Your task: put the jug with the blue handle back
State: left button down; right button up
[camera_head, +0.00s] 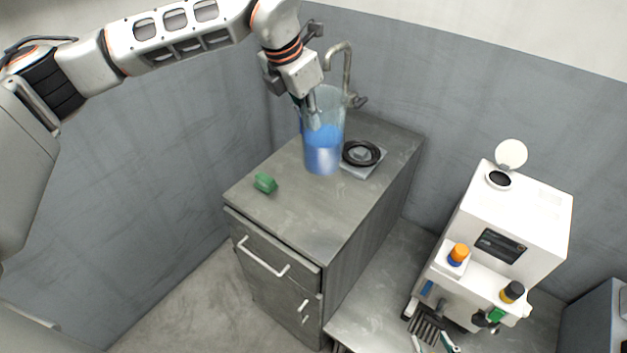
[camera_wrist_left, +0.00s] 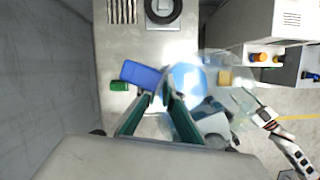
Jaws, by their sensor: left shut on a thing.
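The clear jug (camera_head: 323,155), with blue showing in its lower part, is upright over the grey cabinet top; whether it touches the top is unclear. My left gripper (camera_head: 308,118) is at its upper left side, shut on it. In the left wrist view the jug (camera_wrist_left: 190,82) is a see-through round shape beside my left fingers (camera_wrist_left: 160,97). A blue bar (camera_wrist_left: 141,75), seemingly the handle, lies just beyond the fingertips; the exact grip is unclear. My right gripper (camera_head: 431,340) is at the bottom edge, its dark green fingers apart and empty.
A black ring (camera_head: 361,153) on a small plate lies right of the jug, near the tap (camera_head: 347,75). A green block (camera_head: 265,183) lies on the cabinet top (camera_head: 315,215), whose front is clear. A white machine (camera_head: 520,215) stands on the lower bench at right.

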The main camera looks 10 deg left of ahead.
pick_arm(q)
notch_tip(320, 180, down, 16)
jog(key=p, duration=0.1)
jog(key=shift+r, duration=0.25)
jog(key=shift+f, duration=0.15)
jog(key=c, duration=2.2)
grip_release()
